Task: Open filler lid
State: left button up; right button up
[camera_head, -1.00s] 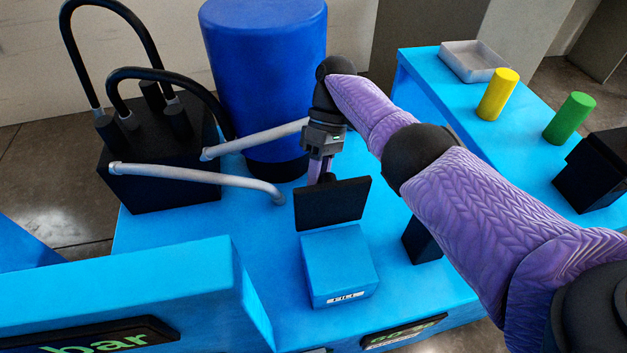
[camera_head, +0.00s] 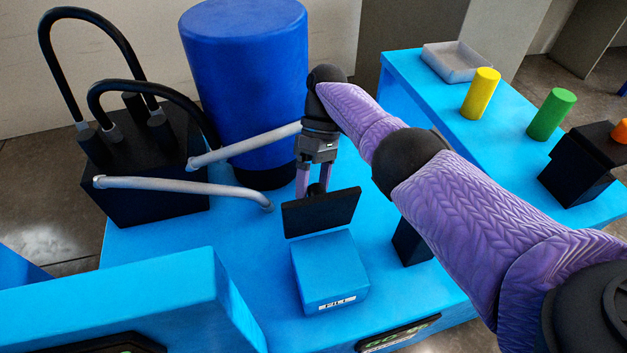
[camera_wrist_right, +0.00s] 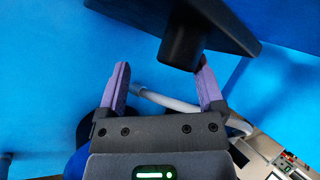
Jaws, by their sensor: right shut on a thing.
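The filler is a blue box (camera_head: 330,268) marked FILL on the machine's blue deck. Its black lid (camera_head: 322,213) stands raised and tilted at the box's back edge; it also shows in the right wrist view (camera_wrist_right: 222,22). My right gripper (camera_head: 314,192) is behind the lid, pointing down, shut on the lid's black knob (camera_wrist_right: 182,48). The two purple fingers stand apart; in the right wrist view the knob is close to the right-hand finger. My left gripper is not in view.
A tall blue drum (camera_head: 248,85) and grey pipes (camera_head: 190,187) stand close left of my gripper. A black block with hoses (camera_head: 150,170) is farther left. A side table holds a grey tray (camera_head: 455,62), yellow (camera_head: 481,94) and green (camera_head: 551,114) cylinders, and a black block (camera_head: 578,165).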

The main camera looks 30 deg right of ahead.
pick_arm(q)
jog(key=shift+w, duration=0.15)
pick_arm(e)
jog(key=shift+w, duration=0.1)
pick_arm(q)
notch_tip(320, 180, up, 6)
jog(key=p, duration=0.7)
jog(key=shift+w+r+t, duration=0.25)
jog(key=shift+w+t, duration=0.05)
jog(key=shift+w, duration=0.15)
pick_arm(e)
notch_tip(320, 180, up, 10)
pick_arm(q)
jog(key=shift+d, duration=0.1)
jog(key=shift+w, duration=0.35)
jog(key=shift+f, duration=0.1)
